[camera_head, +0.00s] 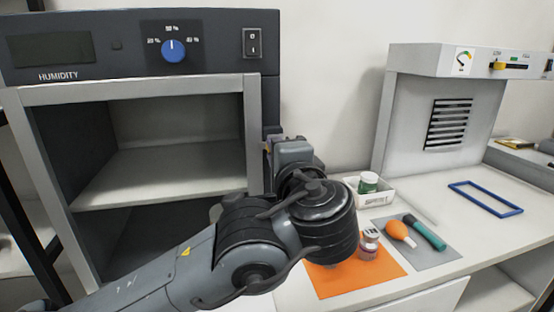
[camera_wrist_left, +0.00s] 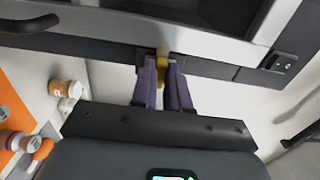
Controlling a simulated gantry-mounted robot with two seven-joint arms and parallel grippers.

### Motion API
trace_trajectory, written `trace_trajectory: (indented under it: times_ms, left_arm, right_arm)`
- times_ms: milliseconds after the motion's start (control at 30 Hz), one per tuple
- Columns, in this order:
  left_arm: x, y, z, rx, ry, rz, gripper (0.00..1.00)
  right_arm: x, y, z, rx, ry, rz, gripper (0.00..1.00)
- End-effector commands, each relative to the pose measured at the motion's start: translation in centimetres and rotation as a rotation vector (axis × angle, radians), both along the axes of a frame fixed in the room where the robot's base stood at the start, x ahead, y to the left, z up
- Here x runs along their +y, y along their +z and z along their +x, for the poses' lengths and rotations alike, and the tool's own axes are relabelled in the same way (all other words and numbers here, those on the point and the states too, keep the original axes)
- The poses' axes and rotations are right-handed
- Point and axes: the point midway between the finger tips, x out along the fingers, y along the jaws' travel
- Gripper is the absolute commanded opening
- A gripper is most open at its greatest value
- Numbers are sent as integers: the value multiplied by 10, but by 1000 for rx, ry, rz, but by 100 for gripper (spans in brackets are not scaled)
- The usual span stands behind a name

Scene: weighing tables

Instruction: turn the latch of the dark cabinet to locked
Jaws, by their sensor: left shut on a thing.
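The dark cabinet (camera_head: 150,22) stands at the left, with a dark top panel marked HUMIDITY and a light grey front frame (camera_head: 253,135). Its frame shows in the left wrist view (camera_wrist_left: 205,42). A small yellow latch (camera_wrist_left: 161,66) sits at the edge of the frame, its visible part running up and down in that view. My left gripper (camera_wrist_left: 163,70) is shut on the latch, one finger on each side. In the head view my left gripper (camera_head: 272,147) is at the cabinet's right edge and mostly hides the latch. My right gripper is not in view.
Right of my arm, an orange mat (camera_head: 340,278) bears a small jar (camera_head: 368,244). A grey mat (camera_head: 428,255) bears an orange bulb and a teal tool. A blue frame (camera_head: 485,198) lies farther right.

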Motion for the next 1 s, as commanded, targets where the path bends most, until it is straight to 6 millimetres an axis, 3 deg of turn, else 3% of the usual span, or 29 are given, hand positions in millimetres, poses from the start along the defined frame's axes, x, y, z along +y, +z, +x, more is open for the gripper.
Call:
trace_trajectory:
  times_ms: [467,500,633,1000]
  left_arm:
    - [0,0,0,-4,-1,-14,0]
    - [0,0,0,-4,-1,-14,19]
    - [0,0,0,-4,-1,-13,39]
    - [-1,0,-1,-3,-1,-13,40]
  right_arm:
    - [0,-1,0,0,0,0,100]
    - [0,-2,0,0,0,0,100]
    - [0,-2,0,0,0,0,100]
    - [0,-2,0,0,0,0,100]
